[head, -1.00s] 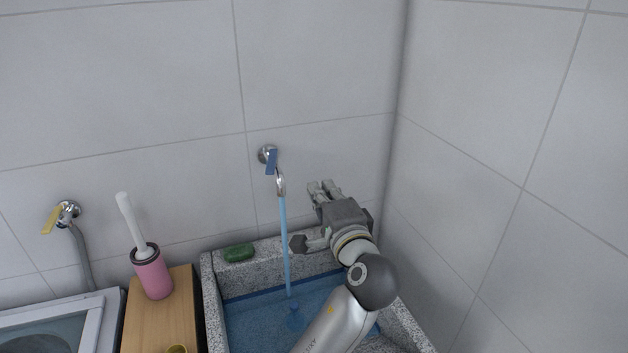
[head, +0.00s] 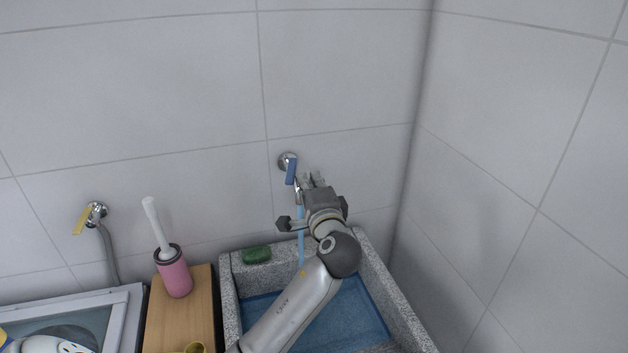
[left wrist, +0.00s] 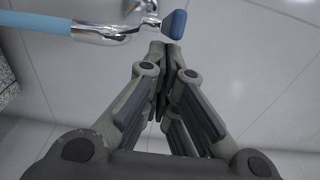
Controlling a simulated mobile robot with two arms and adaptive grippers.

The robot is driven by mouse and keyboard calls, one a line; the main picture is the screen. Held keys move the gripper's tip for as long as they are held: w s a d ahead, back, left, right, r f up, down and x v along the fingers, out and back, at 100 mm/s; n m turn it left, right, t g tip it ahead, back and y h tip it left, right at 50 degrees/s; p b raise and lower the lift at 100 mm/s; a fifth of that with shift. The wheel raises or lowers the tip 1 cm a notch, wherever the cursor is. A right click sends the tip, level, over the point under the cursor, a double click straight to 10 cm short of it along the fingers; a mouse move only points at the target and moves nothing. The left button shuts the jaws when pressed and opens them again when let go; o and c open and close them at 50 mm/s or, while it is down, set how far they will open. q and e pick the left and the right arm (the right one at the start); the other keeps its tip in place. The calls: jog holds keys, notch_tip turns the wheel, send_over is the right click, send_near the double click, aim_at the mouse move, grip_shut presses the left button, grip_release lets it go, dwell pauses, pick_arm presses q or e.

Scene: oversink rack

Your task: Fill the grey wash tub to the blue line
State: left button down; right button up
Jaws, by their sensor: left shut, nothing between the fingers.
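The grey speckled wash tub (head: 229,308) stands in the corner, with a darker blue line (head: 262,296) along its inside wall. Blue water (head: 358,318) lies in it; my arm hides much of the surface and line. The wall tap has a blue lever (head: 291,172), and a blue stream (head: 301,240) runs from its spout into the tub. The left wrist view shows the lever (left wrist: 174,24), chrome spout (left wrist: 100,34) and stream (left wrist: 35,22). My left gripper (head: 312,178) is shut and empty, fingertips close beside the lever; contact is unclear. My right gripper is out of view.
A green soap bar (head: 257,255) lies on the tub's back rim. Left of the tub, a wooden cabinet (head: 190,322) bears a pink brush holder (head: 174,277) with a white-handled brush. A yellow-levered tap (head: 94,216) with a hose is further left. The right wall is close.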

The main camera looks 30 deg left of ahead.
pick_arm(q)
jog(key=shift+s, duration=0.1)
jog(key=shift+s+a+m+t+h+p, duration=0.2)
jog(key=shift+m+t+h+p, duration=0.2)
jog(key=shift+h, duration=0.1)
jog(key=shift+s, duration=0.1)
jog(key=shift+s+a+m+t+h+p, duration=0.1)
jog(key=shift+m+t+h+p, duration=0.2)
